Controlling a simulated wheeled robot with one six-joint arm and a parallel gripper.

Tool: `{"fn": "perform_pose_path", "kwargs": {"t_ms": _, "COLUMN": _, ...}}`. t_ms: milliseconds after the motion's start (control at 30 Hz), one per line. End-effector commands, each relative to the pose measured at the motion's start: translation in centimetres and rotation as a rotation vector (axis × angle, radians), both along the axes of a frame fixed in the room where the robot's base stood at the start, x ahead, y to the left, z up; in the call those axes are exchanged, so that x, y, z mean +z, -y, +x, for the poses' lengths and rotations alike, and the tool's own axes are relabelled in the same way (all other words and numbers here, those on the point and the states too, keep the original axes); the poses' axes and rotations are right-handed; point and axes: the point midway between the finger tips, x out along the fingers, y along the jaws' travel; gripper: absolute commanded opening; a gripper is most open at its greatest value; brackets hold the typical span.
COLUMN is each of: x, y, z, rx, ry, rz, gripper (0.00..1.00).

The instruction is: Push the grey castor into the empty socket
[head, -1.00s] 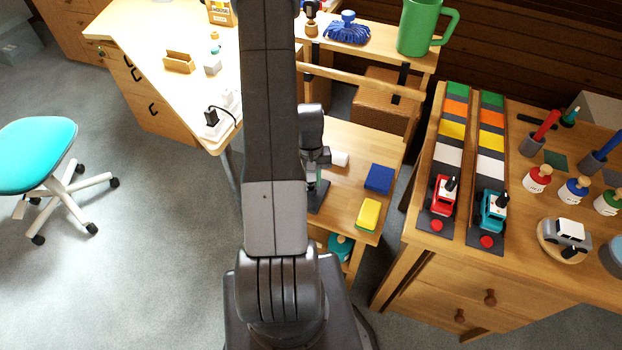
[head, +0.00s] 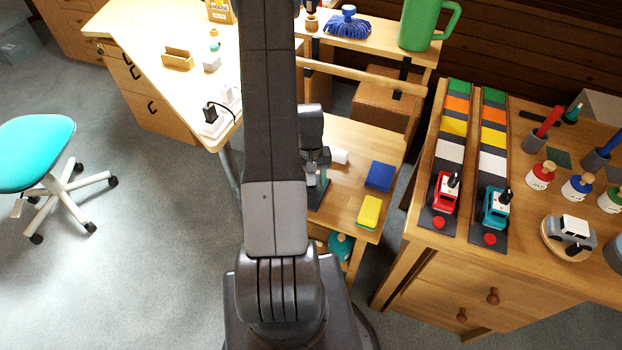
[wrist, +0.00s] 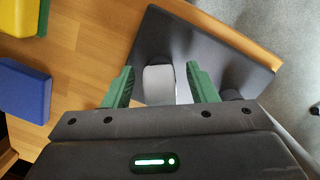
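My gripper (wrist: 160,78) is open, with its two green fingers apart. A pale grey, round-cornered piece (wrist: 158,86) lies between the fingers, over a dark plate (wrist: 222,58); I cannot tell whether it is the grey castor or whether a finger touches it. In the head view my gripper (head: 317,180) is low over the left side of the small wooden table, mostly behind my arm. The turquoise chair (head: 34,152) has dark castors on several legs; its left leg end (head: 21,199) shows a pale stub with no dark castor. I cannot make out an empty socket for certain.
A workbench (head: 420,262) with toy trucks stands right. A pale desk (head: 150,42) stands behind left.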

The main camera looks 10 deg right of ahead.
Motion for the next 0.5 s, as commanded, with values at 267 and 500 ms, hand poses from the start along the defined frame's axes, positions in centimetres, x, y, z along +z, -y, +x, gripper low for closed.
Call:
{"fn": "perform_pose_path", "kwargs": {"t_ms": 267, "x": 0.1, "y": 0.0, "z": 0.0, "rx": 0.0, "ry": 0.0, "rz": 0.0, "gripper": 0.52}}
{"fn": "perform_pose_path", "kwargs": {"t_ms": 500, "x": 2.3, "y": 0.0, "z": 0.5, "rx": 0.0, "ry": 0.005, "rz": 0.0, "gripper": 0.52}}
